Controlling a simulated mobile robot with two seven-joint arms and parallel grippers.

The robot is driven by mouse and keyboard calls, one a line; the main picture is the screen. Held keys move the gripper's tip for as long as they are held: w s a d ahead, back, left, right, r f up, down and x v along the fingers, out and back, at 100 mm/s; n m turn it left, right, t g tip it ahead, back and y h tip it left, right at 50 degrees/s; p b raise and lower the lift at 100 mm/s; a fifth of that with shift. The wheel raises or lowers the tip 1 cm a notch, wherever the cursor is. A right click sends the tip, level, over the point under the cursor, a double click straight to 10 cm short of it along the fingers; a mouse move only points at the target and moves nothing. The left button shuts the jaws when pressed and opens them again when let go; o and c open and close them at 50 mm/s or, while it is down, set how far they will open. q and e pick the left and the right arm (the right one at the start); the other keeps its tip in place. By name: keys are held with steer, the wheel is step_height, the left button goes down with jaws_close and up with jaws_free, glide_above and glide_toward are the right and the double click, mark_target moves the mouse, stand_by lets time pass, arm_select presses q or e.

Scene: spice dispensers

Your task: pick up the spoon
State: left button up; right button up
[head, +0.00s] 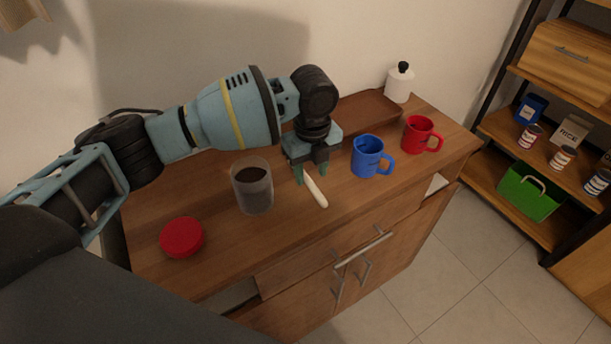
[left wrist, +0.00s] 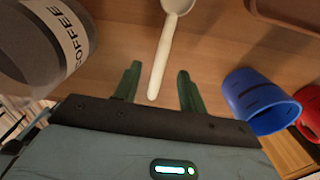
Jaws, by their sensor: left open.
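The spoon (head: 315,191) is cream-white and lies on the wooden counter, its handle toward the front edge. In the left wrist view the spoon (left wrist: 162,55) shows its handle end between the two green fingers, with its bowl at the top of the picture. My left gripper (head: 311,177) is open above the counter at the spoon, and the gripper hides the spoon's bowl end in the head view. In the left wrist view my left gripper (left wrist: 157,82) has a finger on each side of the handle, apart from it. My right gripper is not in view.
A coffee jar (head: 252,187) stands left of the gripper, with a red lid (head: 182,237) lying farther left. A blue mug (head: 369,157) and a red mug (head: 421,135) stand to the right. A white bottle (head: 399,84) is at the back. The counter's front edge is close.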

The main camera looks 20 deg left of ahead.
mark_target(311, 182)
arm_select(q)
steer(key=shift+f, duration=1.25)
steer(key=shift+c, duration=0.4)
jaws_close()
steer(key=shift+r, duration=0.1)
step_height(311, 182, up, 10)
